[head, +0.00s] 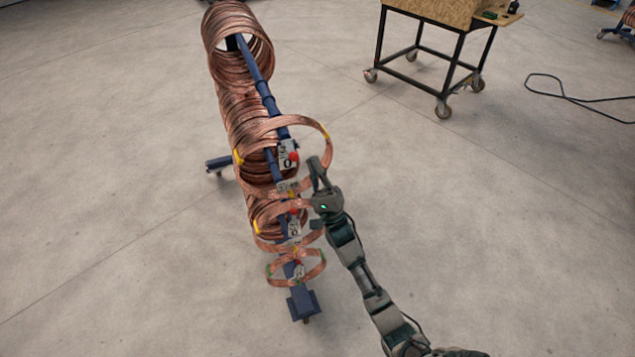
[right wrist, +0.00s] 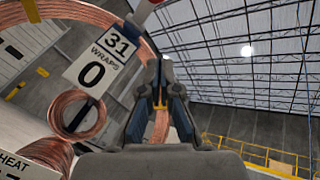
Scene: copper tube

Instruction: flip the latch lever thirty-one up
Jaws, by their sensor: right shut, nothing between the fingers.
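A white tag reading "31 WRAPS 0" (right wrist: 98,62) stands at the left in the right wrist view. Just above it, a pale lever (right wrist: 141,13) with a red end is cut off by the top edge. In the head view a white tag (head: 288,156) with a red knob (head: 294,157) sits on the blue rack; its number is too small to read fully. My right gripper (head: 317,170) is shut and empty, fingers up, just right of and below this tag. Its fingers also show in the wrist view (right wrist: 162,72), right of the lever and apart from it. My left gripper is out of view.
The blue rack (head: 264,88) carries several copper coils (head: 232,75). Copper loops (head: 328,146) surround the tags near my right gripper. Lower tags (head: 295,230) also have red knobs. A wheeled cart (head: 431,18) stands at the back right.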

